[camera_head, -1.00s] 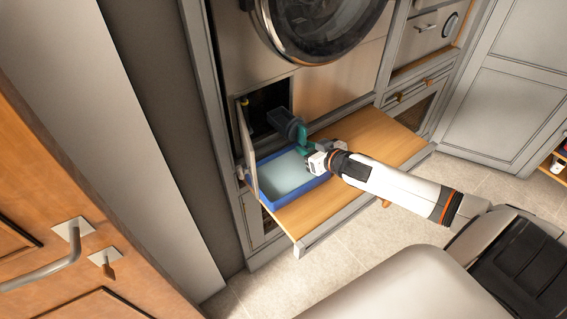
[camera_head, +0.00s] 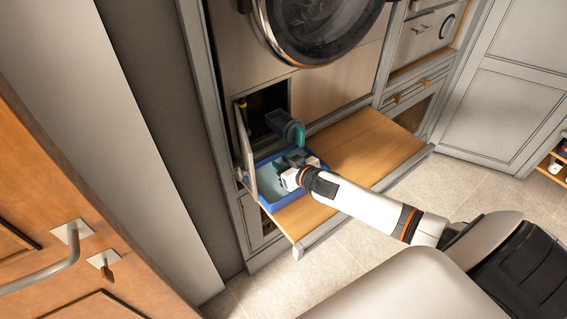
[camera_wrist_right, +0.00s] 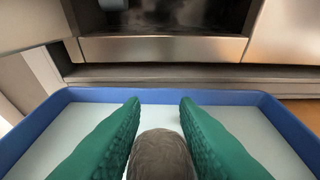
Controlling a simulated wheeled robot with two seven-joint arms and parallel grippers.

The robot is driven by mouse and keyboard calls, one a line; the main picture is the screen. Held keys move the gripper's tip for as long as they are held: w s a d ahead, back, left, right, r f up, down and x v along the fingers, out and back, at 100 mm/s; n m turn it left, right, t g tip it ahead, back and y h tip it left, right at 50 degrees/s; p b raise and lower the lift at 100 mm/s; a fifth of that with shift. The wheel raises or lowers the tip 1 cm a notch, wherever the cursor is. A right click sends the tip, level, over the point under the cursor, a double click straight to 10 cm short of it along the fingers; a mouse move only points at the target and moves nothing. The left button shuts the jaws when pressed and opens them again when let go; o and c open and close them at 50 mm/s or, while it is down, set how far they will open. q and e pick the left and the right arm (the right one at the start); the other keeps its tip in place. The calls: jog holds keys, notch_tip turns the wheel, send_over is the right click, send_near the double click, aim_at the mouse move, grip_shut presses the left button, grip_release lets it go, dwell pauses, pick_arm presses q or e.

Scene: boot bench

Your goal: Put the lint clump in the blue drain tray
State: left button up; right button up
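The blue drain tray (camera_head: 283,201) with a pale inside sits on the wooden pull-out shelf below the machine's open hatch. Its blue rim also shows in the right wrist view (camera_wrist_right: 210,96). The lint clump (camera_wrist_right: 161,157) is a grey-brown rounded lump between my right gripper's green fingers, filling the gap and touching both as far as I can see. My right gripper (camera_head: 288,163) is over the tray, shut on the clump. In the head view the clump is hidden. How high it is above the tray floor is unclear. My left gripper is out of view.
A dark teal filter part (camera_head: 287,126) sticks out of the hatch opening just behind the tray. The open hatch flap (camera_head: 246,152) stands at the tray's left. The wooden shelf (camera_head: 365,150) is bare to the right. The round machine door (camera_head: 315,25) is above.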

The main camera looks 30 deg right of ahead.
jog(key=o, duration=0.4)
jog(key=shift+r, duration=0.1)
jog(key=v, duration=1.2)
